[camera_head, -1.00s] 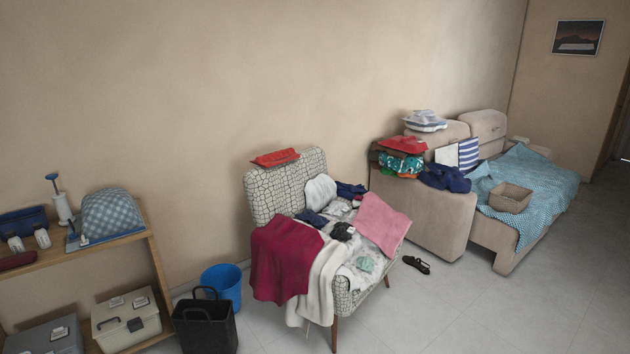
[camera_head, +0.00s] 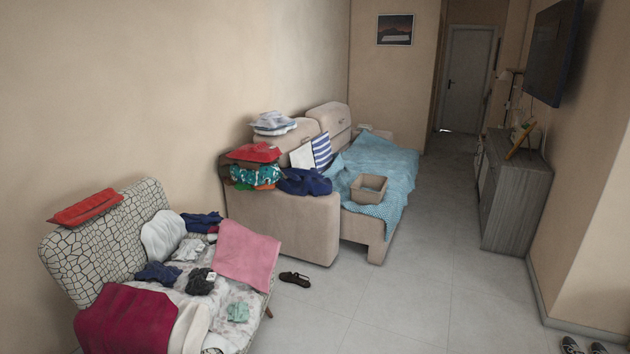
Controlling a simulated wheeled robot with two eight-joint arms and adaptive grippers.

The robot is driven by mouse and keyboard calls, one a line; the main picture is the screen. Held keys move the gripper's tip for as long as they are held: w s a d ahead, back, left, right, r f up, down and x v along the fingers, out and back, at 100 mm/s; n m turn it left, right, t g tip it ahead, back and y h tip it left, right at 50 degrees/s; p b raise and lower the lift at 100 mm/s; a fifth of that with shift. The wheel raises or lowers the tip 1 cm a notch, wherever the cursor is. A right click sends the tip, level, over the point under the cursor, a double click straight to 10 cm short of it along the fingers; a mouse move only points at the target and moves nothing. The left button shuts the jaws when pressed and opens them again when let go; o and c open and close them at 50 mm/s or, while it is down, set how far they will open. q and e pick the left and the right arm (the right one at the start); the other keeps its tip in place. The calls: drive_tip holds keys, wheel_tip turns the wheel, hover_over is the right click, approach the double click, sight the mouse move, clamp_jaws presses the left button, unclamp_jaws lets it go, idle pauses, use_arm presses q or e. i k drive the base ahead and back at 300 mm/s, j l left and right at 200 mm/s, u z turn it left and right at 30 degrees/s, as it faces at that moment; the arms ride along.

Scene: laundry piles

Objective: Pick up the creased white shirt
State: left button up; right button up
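Several white cloths lie on the patterned armchair (camera_head: 90,235) at the lower left. One is a bulky white piece (camera_head: 162,236) against the backrest. A small crumpled white piece (camera_head: 189,249) lies beside it on the seat, and a white cloth (camera_head: 193,325) hangs over the front. I cannot tell which of these is the creased white shirt. Neither of my grippers is in view.
A pink cloth (camera_head: 246,255), a dark red cloth (camera_head: 125,322) and dark garments share the armchair. The beige sofa (camera_head: 285,225) holds a blue cover and a basket (camera_head: 369,189). A sandal (camera_head: 295,279) lies on the floor. The floor at centre right is clear, left of a grey cabinet (camera_head: 515,205).

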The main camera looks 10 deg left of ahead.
sight(188, 251)
drive_tip(key=i, duration=1.35)
drive_tip(key=i+l, duration=0.15)
drive_tip(key=i, duration=1.2)
drive_tip(key=i+j+u, duration=0.1)
drive_tip(key=i+u, duration=0.85)
drive_tip(key=i+l+u, duration=0.2)
drive_tip(key=i+u, duration=0.25)
drive_tip(key=k, duration=0.1)
